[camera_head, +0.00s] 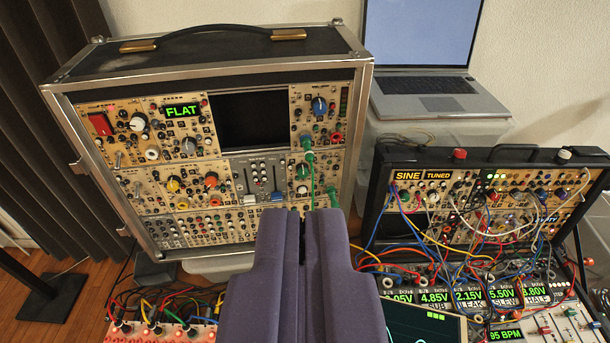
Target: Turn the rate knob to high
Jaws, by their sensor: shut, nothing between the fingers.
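My gripper (303,222) shows as two purple fingers at the bottom middle, shut with nothing between them. Its tips are in front of the lower edge of a large silver-framed synth case (357,110). That case carries many knobs, among them a white knob (138,122), an orange knob (211,180), a yellow knob (173,184) and a blue knob (319,105). The labels are too small to read, so I cannot tell which knob is the rate knob or where it points. The fingers hide part of the case's lower right.
A black synth case (380,195) with tangled patch cables stands at the right. Below it are modules with green readouts (434,298). A laptop (430,85) sits on a clear box behind. A red-orange panel (160,334) with cables lies at lower left. Wood floor shows at left.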

